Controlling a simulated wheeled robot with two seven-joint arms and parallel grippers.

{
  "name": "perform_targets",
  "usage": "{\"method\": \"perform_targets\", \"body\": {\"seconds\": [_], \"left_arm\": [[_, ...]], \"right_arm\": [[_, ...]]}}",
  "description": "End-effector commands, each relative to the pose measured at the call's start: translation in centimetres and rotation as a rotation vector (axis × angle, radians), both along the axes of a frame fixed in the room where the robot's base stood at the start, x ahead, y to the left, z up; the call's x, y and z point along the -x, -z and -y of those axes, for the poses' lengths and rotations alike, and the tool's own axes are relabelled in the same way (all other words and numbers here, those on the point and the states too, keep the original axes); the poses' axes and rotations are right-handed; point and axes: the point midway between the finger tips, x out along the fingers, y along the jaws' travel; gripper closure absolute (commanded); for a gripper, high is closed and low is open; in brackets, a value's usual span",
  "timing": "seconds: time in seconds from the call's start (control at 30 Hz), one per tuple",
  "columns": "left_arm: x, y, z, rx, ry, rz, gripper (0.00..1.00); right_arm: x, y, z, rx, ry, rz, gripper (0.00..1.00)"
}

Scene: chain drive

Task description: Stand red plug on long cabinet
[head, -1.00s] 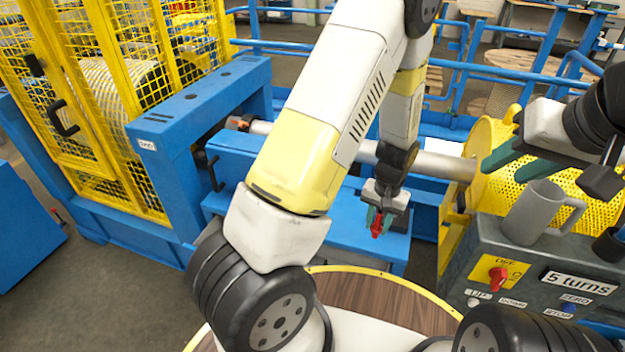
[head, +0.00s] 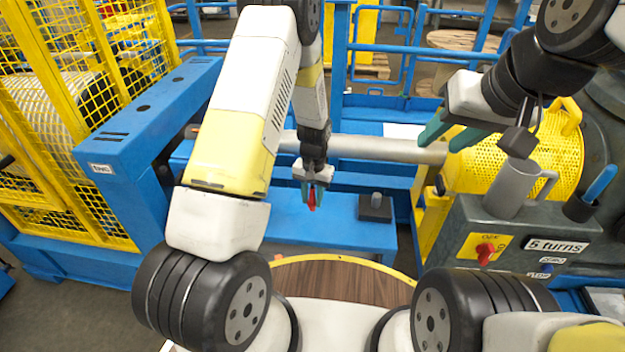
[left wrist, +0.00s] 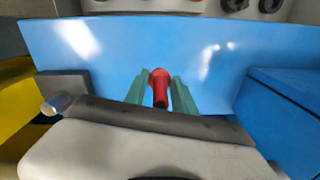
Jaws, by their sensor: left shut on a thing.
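My left gripper (head: 313,190) is shut on the red plug (head: 312,202) and holds it pointing down over the long blue cabinet (head: 290,222). In the left wrist view the red plug (left wrist: 159,88) sits between the two green fingers, with the blue cabinet top (left wrist: 215,60) behind it. I cannot tell how large the gap is between plug and cabinet. My right gripper (head: 450,130) has its green fingers apart and empty, near the grey mug.
A dark block with a grey pin (head: 376,208) sits on the cabinet's right end. The grey mug (head: 512,188) stands on a control box (head: 465,215) with a red switch. A yellow mesh cage (head: 90,110) and blue frame (head: 150,115) stand left. The cabinet's middle is clear.

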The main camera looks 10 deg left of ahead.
Motion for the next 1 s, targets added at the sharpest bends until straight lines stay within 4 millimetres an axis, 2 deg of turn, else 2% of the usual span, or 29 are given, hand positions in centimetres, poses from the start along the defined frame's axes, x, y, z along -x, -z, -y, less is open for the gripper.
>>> {"method": "perform_targets", "body": {"seconds": [0.1, 0.37, 0.5, 0.57, 0.93, 0.97, 1.0], "left_arm": [[-1.1, 0.1, -1.0, 0.000, -0.001, 0.002, 1.00], [-2.5, 0.5, -2.4, 0.000, -0.001, -0.001, 1.00], [-2.3, 3.1, -2.2, -0.001, 0.001, -0.003, 1.00], [-2.3, 3.7, -2.2, 0.000, 0.000, -0.002, 1.00], [-2.3, 4.1, -2.2, 0.000, 0.000, 0.000, 1.00], [-2.3, 4.1, -2.2, 0.000, 0.000, 0.000, 0.65], [-2.3, 4.1, -2.2, 0.000, 0.000, 0.000, 0.57]], "right_arm": [[0.0, 0.0, 0.0, 0.000, 0.000, 0.000, 0.60], [0.0, 0.0, 0.0, 0.000, 0.000, 0.000, 0.60], [0.0, 0.0, 0.0, 0.000, 0.000, 0.000, 0.60], [0.0, 0.0, 0.0, 0.000, 0.000, 0.000, 0.60], [0.0, 0.0, 0.0, 0.000, 0.000, 0.000, 0.60], [0.0, 0.0, 0.0, 0.000, 0.000, 0.000, 0.60], [0.0, 0.0, 0.0, 0.000, 0.000, 0.000, 0.60]]}}
